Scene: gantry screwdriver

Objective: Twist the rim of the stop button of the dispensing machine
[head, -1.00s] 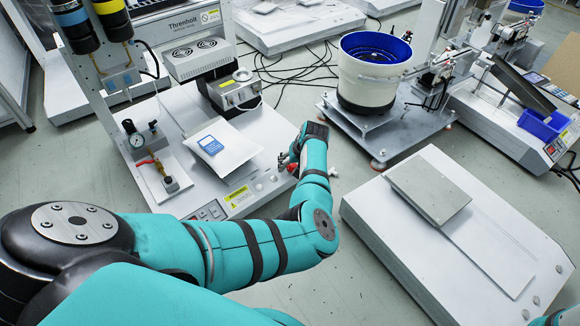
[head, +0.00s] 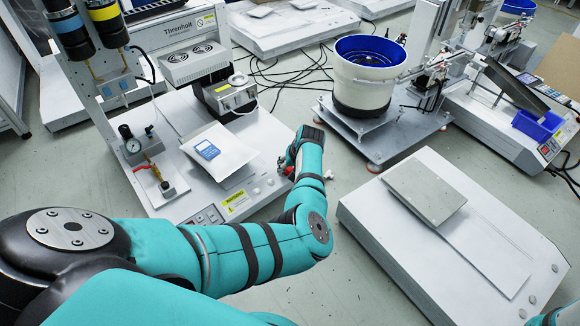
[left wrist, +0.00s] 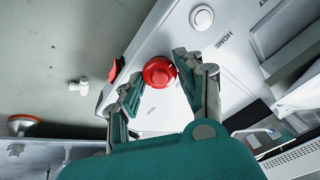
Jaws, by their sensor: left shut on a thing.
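The dispensing machine (head: 190,187) is the white unit at the left in the head view, with a yellow warning label on its front panel. Its red stop button (left wrist: 158,72) shows in the left wrist view, with a raised round cap. My left gripper (left wrist: 157,78) is shut on the button's rim, one finger on each side. In the head view my left gripper (head: 287,166) is at the machine's front right corner, and my forearm and wrist hide most of it and the button. My right gripper is out of view.
A white push button (left wrist: 201,17) and the word HOME are close beside the stop button. A pouch (head: 218,150) lies on the machine's base. A blue-lined bowl feeder (head: 364,75) stands behind, and a low white platform (head: 390,225) is at the right. Grey floor lies between.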

